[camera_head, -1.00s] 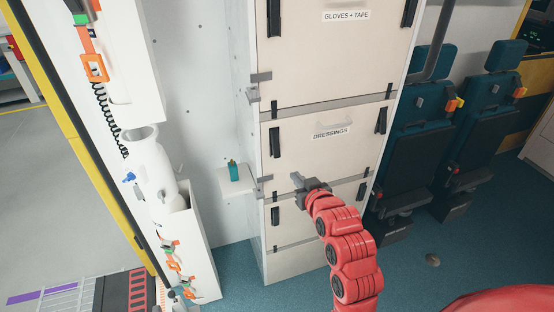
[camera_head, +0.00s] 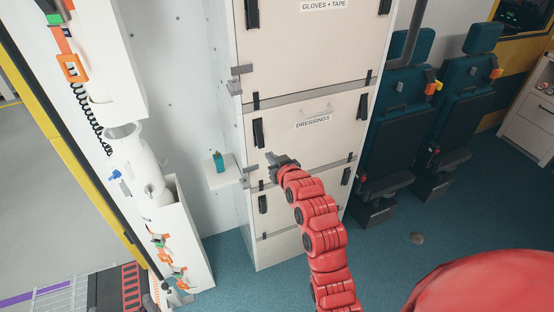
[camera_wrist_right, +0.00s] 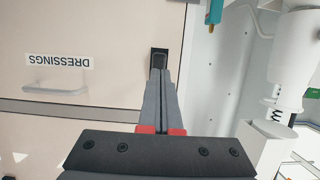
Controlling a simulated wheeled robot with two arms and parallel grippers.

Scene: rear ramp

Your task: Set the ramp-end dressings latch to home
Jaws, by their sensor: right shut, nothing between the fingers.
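The dressings door (camera_head: 312,140) is a cream panel with a label and a small grey handle, and it looks closed. Its ramp-end latch (camera_head: 258,133) is a black bar at the door's left edge, standing nearly upright. My right gripper (camera_head: 270,157) is shut and empty, just below this latch. In the right wrist view, which is upside down, the closed fingertips (camera_wrist_right: 160,73) overlap the black latch (camera_wrist_right: 159,53) and hide part of it. I cannot tell if they touch. The dressings door's other latch (camera_head: 362,118) is at its right edge. My left gripper is not in view.
Grey hinge-like brackets (camera_head: 241,71) stick out at the cabinet's left edge. A small shelf (camera_head: 222,177) with a teal bottle (camera_head: 219,161) is left of the gripper. Folded seats (camera_head: 395,125) stand to the right. The blue floor before the cabinet is clear.

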